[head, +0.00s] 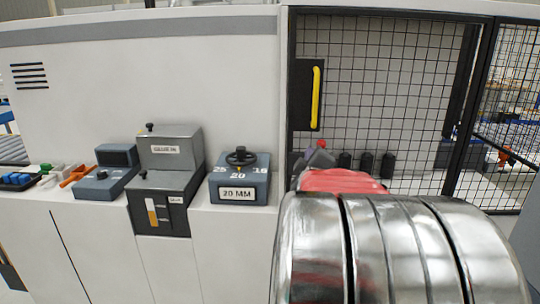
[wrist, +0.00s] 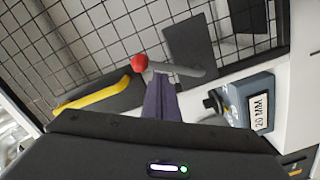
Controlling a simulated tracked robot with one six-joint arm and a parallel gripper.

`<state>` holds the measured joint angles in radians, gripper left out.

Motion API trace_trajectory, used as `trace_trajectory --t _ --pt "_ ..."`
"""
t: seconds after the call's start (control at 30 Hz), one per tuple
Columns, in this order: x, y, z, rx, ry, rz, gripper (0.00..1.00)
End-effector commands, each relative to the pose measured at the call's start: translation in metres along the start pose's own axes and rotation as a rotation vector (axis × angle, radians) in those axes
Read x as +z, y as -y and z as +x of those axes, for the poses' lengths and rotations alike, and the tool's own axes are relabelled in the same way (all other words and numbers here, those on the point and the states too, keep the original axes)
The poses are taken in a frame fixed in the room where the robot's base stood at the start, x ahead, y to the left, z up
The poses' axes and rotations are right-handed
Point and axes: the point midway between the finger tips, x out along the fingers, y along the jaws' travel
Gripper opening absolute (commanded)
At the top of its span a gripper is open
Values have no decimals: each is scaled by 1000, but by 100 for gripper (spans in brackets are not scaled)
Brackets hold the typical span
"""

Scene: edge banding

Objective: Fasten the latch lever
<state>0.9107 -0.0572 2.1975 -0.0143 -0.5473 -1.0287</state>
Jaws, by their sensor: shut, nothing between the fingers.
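The latch lever (wrist: 185,70) is a grey bar with a red ball knob (wrist: 139,62), in the upper middle of the wrist view. It lies across the picture in front of a dark plate (wrist: 190,47) by the mesh. My gripper (wrist: 159,82) is shut and empty. Its dark purple fingers point at the lever from below, their tips close to the bar just right of the knob; I cannot tell whether they touch. In the head view the red knob (head: 321,144) shows just above my arm, which hides most of the lever and gripper.
A mesh door (head: 400,90) with a yellow handle (head: 316,95) stands behind the lever; the handle also shows in the wrist view (wrist: 92,99). Left of my arm are a 20 MM dial box (head: 240,182) and a dark grey stepped unit (head: 170,165) on a white ledge.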

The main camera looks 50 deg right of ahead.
Motion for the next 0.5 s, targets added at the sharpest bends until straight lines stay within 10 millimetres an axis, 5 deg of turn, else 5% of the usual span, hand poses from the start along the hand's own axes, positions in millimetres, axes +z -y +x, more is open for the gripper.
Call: trace_trajectory --t 0.23,0.5 --pt "-14 8 -4 -11 -19 0 0" --pt "-8 5 1 -9 -13 18 0"
